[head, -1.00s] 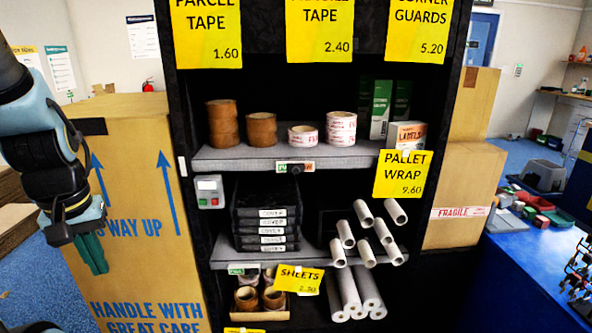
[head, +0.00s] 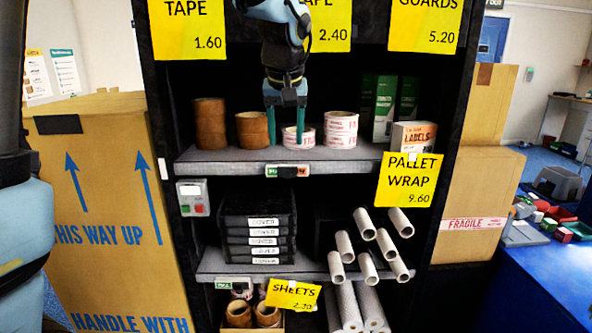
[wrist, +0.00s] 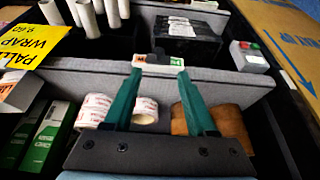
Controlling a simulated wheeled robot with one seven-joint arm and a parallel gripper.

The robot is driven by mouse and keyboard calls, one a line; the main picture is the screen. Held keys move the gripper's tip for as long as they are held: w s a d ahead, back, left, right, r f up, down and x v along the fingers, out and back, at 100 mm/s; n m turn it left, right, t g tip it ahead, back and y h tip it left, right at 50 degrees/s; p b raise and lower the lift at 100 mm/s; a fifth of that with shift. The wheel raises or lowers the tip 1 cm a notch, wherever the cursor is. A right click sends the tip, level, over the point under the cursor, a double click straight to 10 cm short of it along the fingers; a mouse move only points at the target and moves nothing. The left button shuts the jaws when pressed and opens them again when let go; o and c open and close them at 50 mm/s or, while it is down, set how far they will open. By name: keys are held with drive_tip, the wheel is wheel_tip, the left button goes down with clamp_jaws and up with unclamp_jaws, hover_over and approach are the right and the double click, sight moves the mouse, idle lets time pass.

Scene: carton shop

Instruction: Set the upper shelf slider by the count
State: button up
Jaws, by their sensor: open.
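The upper shelf slider (head: 287,171) is a small strip on the upper shelf's front edge, green at one end and orange-red at the other, with a dark knob near its middle. It also shows in the wrist view (wrist: 158,60). My gripper (head: 286,140) is open and empty, pointing down before the upper shelf, just above the slider. In the wrist view its green fingers (wrist: 157,75) stand either side of the knob, apart from it as far as I can tell. On the upper shelf are two brown tape stacks (head: 209,123) and two printed tape stacks (head: 341,130), one partly hidden.
Green boxes (head: 384,108) and a labels box (head: 412,137) stand right on the upper shelf. A yellow pallet wrap sign (head: 408,180) hangs below. A grey button box (head: 193,197) is on the left post. Black trays (head: 258,225) and white tubes (head: 365,225) fill the lower shelf.

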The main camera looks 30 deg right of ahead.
sight(287, 172)
drive_tip(key=p+x, duration=0.3)
drive_tip(key=x, duration=0.7)
drive_tip(key=shift+w+d+f, duration=0.1)
drive_tip(key=shift+d+f, duration=0.1)
drive_tip(key=shift+f, duration=0.05)
clamp_jaws()
idle(1.1)
